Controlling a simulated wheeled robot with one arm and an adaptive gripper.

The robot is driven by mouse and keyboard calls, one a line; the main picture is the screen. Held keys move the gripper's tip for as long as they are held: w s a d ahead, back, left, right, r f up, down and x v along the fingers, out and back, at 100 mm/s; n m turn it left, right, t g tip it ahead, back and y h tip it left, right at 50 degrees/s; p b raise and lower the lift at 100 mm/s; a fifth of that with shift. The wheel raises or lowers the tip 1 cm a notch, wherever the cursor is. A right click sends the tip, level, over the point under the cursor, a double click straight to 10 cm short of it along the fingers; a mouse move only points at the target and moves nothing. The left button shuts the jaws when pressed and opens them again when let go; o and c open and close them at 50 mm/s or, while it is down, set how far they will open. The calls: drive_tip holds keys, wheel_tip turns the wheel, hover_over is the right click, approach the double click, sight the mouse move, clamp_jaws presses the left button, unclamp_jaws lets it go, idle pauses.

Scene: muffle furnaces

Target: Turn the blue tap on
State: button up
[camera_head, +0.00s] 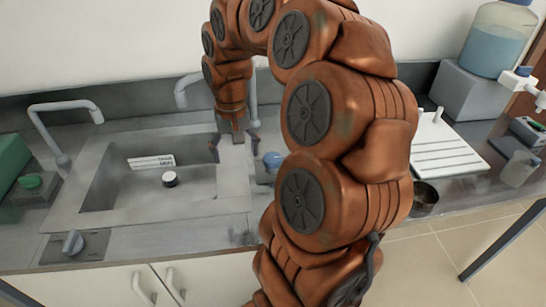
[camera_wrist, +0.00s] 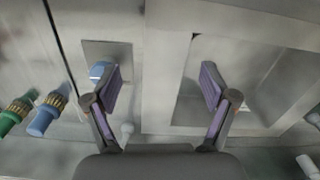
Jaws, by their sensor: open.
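My gripper (camera_head: 234,150) is open and empty, pointing down over the right part of the sink area; its spread fingers also show in the wrist view (camera_wrist: 161,88). A round blue knob (camera_head: 272,160) sits just right of the fingers. In the wrist view a blue knob (camera_wrist: 98,70) on a square plate is partly hidden behind the left finger. A blue fitting with a brass collar (camera_wrist: 46,114) lies farther left, apart from the fingers. I cannot tell which of these is the blue tap. No finger clearly touches either.
A green fitting with a brass collar (camera_wrist: 16,113) stands beside the blue fitting. The sink (camera_head: 130,195) holds a dark round item. A grey-blue knob (camera_head: 73,242) is at front left. A curved faucet (camera_head: 62,108) stands at left. My arm hides the counter's middle right.

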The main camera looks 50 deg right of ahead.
sight(273, 158)
drive_tip(key=d+f+m, duration=0.1)
drive_tip(key=d, duration=0.3)
drive_tip(key=d+f+m, duration=0.1)
drive_tip(key=d, duration=0.4)
drive_tip(key=d+f+m, duration=0.1)
drive_tip(key=d, duration=0.4)
drive_tip(key=shift+w+f+m, duration=0.15)
drive_tip(key=shift+f+m, duration=0.1)
drive_tip(key=shift+m, duration=0.15)
drive_tip(key=shift+f+p, duration=0.7)
drive_tip(key=shift+f, duration=3.15)
drive_tip(key=c, duration=1.2)
